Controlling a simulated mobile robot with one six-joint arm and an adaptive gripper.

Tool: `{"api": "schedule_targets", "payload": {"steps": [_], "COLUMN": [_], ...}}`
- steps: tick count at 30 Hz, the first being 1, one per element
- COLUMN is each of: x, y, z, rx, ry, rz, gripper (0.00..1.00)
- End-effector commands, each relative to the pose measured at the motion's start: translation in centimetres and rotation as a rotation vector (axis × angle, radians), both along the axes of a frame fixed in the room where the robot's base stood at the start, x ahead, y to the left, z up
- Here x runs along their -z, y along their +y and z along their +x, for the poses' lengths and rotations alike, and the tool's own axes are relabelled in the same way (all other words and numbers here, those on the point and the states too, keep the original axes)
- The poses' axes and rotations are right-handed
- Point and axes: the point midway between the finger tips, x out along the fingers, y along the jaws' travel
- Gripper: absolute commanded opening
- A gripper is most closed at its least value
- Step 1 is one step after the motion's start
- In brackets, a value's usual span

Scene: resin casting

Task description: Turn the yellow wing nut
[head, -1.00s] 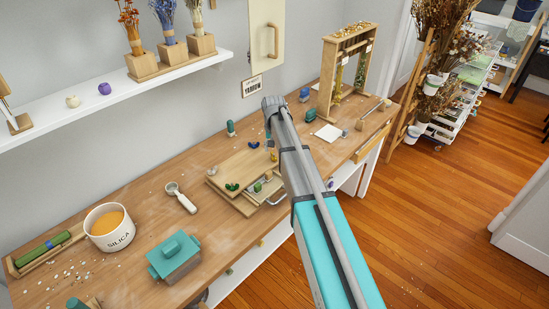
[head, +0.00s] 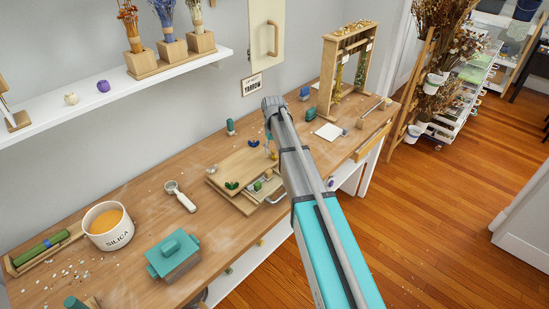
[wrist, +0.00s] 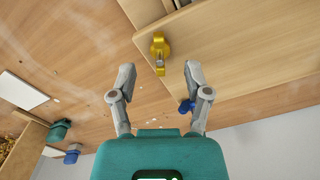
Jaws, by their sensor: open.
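The yellow wing nut (wrist: 159,48) sits near the edge of a wooden press board (wrist: 235,50) in the wrist view. My gripper (wrist: 159,75) is open, its two fingers apart on either side of the line to the nut. The nut shows just beyond the fingertips, roughly centred between them; I cannot tell whether they touch it. A blue wing nut (wrist: 185,107) shows beside the right finger, and also in the head view (head: 253,143). A green wing nut (head: 232,185) is at the board's near side. In the head view my gripper largely hides the yellow nut.
An open drawer-like tray (head: 262,190) with a handle lies at the press's front. A white scoop (head: 181,198), a silica pot (head: 108,226) and a teal lidded box (head: 173,256) stand to the left. A wooden rack (head: 347,65) and a white tile (head: 328,132) are on the right.

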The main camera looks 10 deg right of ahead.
Motion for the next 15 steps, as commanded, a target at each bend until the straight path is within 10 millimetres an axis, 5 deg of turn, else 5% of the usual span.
{"api": "schedule_targets", "payload": {"steps": [15], "x": [2.6], "y": [0.0], "z": [0.0], "rx": [0.001], "ry": [0.0], "rz": [0.0], "gripper": [0.63]}}
